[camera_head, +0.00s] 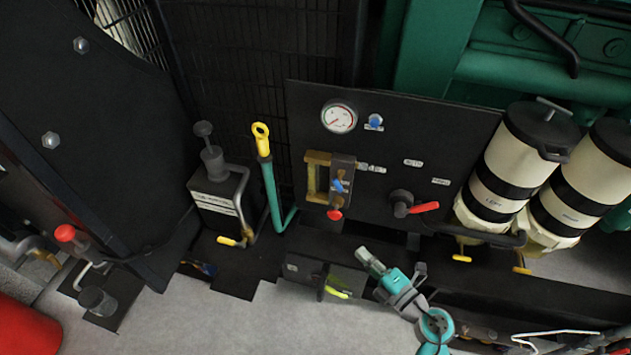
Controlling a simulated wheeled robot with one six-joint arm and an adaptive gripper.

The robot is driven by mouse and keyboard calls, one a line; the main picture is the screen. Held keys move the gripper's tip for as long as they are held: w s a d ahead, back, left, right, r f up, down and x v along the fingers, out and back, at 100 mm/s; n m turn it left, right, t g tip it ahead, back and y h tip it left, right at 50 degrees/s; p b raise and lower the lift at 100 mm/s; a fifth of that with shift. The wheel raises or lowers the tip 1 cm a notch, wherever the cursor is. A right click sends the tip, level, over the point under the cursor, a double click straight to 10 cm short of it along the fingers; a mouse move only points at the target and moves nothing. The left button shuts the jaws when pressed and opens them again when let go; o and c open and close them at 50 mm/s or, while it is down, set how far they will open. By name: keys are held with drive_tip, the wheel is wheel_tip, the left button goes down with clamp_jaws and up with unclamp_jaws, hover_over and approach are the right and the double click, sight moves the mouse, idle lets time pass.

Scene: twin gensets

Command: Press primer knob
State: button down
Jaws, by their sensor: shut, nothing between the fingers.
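A black plunger with a round knob (204,130) stands upright on a black labelled box (214,200), left of the gauge panel; it looks like the primer knob, but its label is too small to read. A pipe loops from its side down to a yellow lever (233,241). My gripper (371,262) is at the lower middle, in front of the panel's lower edge. It is shut and empty, well to the right of the knob and apart from it. Nothing hides the knob.
The black panel (453,121) carries a gauge (339,117), a blue button (375,122) and a red-handled valve (424,208). A yellow-ringed dipstick (262,139) stands right of the plunger. White canisters (513,167) stand right. Grey floor (230,325) is clear in front.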

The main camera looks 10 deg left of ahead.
drive_tip(key=shift+s+a, duration=0.1)
drive_tip(key=shift+s, duration=1.05)
approach(330, 216)
drive_tip(key=s+a+x, duration=0.1)
drive_tip(key=x, duration=0.4)
drive_tip(key=shift+w+d, duration=0.15)
drive_tip(key=shift+w, duration=0.55)
drive_tip(key=shift+w, duration=0.1)
